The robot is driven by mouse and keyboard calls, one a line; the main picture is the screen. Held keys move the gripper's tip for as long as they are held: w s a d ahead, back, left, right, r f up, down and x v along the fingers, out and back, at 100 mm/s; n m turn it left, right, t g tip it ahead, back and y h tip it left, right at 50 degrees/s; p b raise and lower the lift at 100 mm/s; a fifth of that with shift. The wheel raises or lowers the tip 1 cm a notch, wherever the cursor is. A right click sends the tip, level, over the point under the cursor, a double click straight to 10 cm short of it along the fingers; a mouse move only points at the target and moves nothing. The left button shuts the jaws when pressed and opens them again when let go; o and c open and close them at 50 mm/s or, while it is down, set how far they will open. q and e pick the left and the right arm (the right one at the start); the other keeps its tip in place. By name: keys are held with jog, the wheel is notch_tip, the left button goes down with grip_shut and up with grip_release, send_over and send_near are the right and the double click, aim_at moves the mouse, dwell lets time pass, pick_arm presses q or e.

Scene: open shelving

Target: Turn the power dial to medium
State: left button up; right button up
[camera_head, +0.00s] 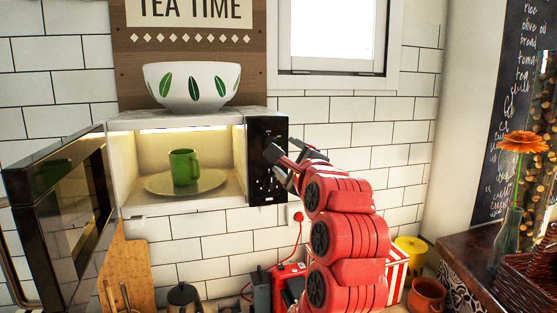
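The microwave (126,208) hangs on the tiled wall with its door (72,215) swung open to the left. Its black control panel (266,128) is on the right of the lit cavity. My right gripper (279,166) is at the middle of this panel, with its fingertips close to the surface. The power dial cannot be made out clearly; the fingers cover that part of the panel. Whether they touch or grip a dial cannot be told. The dial's setting is not readable. My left gripper is not in view.
A green mug (184,167) stands on the plate (212,180) inside the microwave. A leaf-patterned bowl (192,88) sits on top. Below are a wooden board (130,265) and a kettle (184,298). A vase with an orange flower (523,142) stands at right.

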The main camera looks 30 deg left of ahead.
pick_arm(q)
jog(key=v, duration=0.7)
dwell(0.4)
